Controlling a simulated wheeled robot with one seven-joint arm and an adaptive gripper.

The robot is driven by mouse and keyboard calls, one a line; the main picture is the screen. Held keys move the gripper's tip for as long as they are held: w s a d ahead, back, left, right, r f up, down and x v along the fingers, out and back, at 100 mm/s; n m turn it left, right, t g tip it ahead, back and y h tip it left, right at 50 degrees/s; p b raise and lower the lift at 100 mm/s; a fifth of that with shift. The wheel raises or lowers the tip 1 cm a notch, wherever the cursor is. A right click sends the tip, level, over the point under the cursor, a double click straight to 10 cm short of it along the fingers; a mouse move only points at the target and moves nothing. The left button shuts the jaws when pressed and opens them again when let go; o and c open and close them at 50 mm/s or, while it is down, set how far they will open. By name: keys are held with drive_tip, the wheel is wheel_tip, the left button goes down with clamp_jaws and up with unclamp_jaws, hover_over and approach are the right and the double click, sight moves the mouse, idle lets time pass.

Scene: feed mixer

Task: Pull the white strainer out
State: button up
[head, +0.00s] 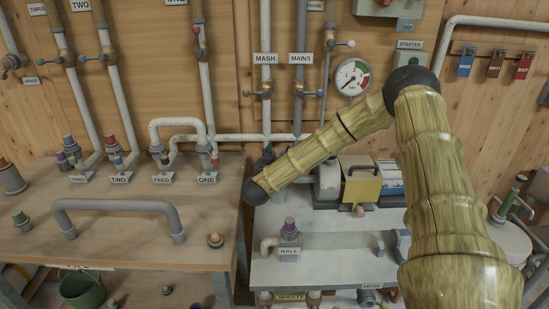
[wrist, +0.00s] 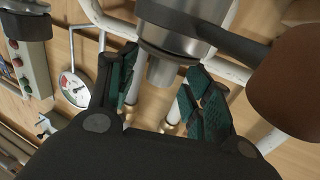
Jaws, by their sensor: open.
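I cannot make out a white strainer for certain in either view. In the head view my gripper (head: 264,160) is small and dark at the end of my arm, in front of the lower end of the MASH pipe (head: 266,80). In the wrist view my gripper (wrist: 162,88) is open, with its green-padded fingers apart. A short grey metal stub (wrist: 161,72) under a wider grey cylinder (wrist: 175,38) shows between the fingers. I cannot tell whether the fingers touch it.
A wooden bench (head: 130,240) with a grey pipe handle (head: 118,206) is on the left. A pale bench (head: 325,268) with a BALL fitting (head: 289,240) and a yellow box (head: 361,185) is on the right. A pressure gauge (head: 352,77) hangs on the wall.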

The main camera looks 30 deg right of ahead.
drive_tip(key=shift+w+d, duration=0.2)
drive_tip(key=shift+d, duration=0.05)
clamp_jaws()
drive_tip(key=shift+r, duration=0.1)
idle(0.3)
drive_tip(key=shift+w+r+p, duration=0.1)
drive_tip(key=shift+r+p, duration=0.85)
drive_tip(key=shift+r, duration=0.1)
drive_tip(key=shift+r+p, duration=1.65)
drive_tip(key=shift+r, duration=0.75)
